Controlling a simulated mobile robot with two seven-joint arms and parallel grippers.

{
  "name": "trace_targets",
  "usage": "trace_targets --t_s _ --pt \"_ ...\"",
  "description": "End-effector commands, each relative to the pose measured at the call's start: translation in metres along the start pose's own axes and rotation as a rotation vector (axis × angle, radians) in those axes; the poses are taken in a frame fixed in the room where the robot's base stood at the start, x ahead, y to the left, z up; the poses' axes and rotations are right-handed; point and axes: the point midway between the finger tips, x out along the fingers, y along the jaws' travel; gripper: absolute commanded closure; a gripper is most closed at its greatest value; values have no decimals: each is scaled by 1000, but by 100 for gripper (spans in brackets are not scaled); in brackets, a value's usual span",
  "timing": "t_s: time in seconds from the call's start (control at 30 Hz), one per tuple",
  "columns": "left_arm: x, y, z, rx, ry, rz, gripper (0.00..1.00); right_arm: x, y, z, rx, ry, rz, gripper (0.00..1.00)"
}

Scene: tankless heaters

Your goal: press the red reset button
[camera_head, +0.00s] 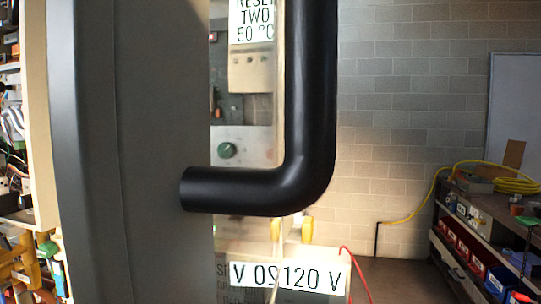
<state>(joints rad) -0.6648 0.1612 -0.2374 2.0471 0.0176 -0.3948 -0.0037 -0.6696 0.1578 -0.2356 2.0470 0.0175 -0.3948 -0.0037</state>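No red reset button is visible in the head view. A round green knob or button (227,150) sits lower, on a light grey plate. A thick black bent bar (310,110), like a handle, joins a large dark grey panel (160,100) and stands in front of part of this area. The panel hides much of the left. Neither of my grippers is in view.
A "120 V" label (311,278) is at the bottom centre, with a mirrored-looking one beside it. A red cable (355,270) hangs near it. Shelving with bins (475,245) and a yellow hose (500,184) stands at right, before a grey block wall (400,110).

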Motion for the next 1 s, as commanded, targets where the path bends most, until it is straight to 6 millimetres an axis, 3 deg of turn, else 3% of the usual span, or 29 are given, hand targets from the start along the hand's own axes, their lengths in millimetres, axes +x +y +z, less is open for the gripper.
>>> trace_targets --t_s 0.37,1.0 --pt "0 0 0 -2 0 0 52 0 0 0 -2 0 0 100" --pt "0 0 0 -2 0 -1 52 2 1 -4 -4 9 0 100"
